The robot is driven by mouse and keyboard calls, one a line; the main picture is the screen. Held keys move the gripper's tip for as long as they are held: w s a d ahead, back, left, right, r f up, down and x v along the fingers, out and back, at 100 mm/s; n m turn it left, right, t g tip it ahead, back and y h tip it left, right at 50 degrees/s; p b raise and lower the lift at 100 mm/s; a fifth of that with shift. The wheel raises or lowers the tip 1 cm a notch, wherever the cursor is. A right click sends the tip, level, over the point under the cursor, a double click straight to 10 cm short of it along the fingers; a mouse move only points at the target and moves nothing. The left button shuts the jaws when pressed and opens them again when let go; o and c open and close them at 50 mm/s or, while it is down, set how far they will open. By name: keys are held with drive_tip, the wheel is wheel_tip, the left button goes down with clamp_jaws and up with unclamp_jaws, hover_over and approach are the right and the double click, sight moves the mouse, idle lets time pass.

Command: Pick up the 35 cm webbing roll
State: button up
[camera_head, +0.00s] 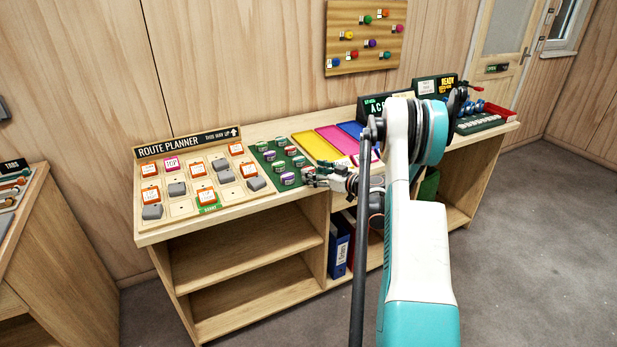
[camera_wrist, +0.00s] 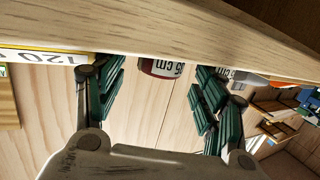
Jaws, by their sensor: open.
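Several small webbing rolls with pale labelled tops stand on a green mat (camera_head: 262,158) on the bench. My gripper (camera_head: 316,177) is at the mat's right edge, beside the nearest rolls. In the wrist view my gripper (camera_wrist: 156,84) is open, with its green-padded fingers apart and nothing held. A dark red roll (camera_wrist: 161,68) shows beyond and between the fingertips. Its upside-down label ends in "5 cm" and looks like 35; it is partly cut off by the wooden bench edge (camera_wrist: 170,30). I cannot single out this roll by its label in the head view.
The route planner board (camera_head: 183,200) with grey and orange-edged blocks is left of the mat. Yellow (camera_head: 316,146) and pink trays lie to the right. Open shelves are below the bench.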

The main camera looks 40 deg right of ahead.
drive_tip(key=shift+w+a, duration=0.1)
drive_tip(key=shift+w, duration=0.4)
drive_tip(key=c, duration=1.2)
